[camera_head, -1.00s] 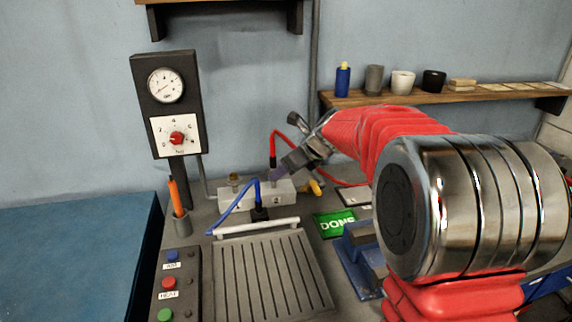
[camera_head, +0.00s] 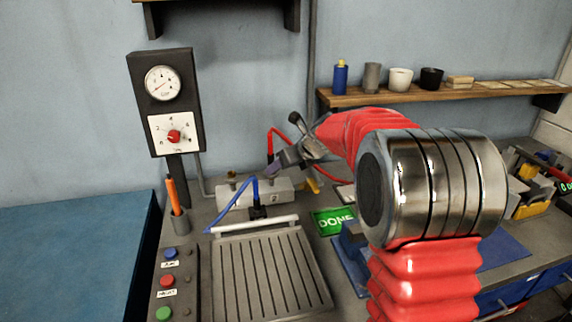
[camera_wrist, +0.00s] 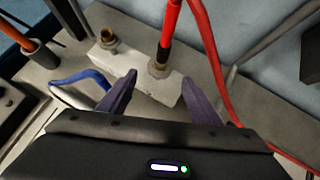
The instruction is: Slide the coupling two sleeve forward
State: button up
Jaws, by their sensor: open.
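The pale metal block (camera_head: 238,198) with a "2" label stands at the back of the bench. In the wrist view (camera_wrist: 130,75) it carries two brass fittings. The right one is the coupling two sleeve (camera_wrist: 158,69), with the black end of the red hose (camera_wrist: 165,45) standing in it. The left fitting (camera_wrist: 107,40) has no hose. My gripper (camera_head: 274,168) is at the block's right part. In the wrist view its purple-grey fingers (camera_wrist: 160,85) are open and apart, pointing towards the sleeve from either side. I cannot tell whether they touch anything.
The blue hose (camera_head: 232,205) with its black end is in front of the block. A gauge post (camera_head: 165,100) stands at left. A yellow handle (camera_head: 312,185) is right of the block.

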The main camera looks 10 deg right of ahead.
jog(key=shift+x, duration=4.05)
jog(key=shift+c, duration=0.6)
jog(key=c, duration=0.9)
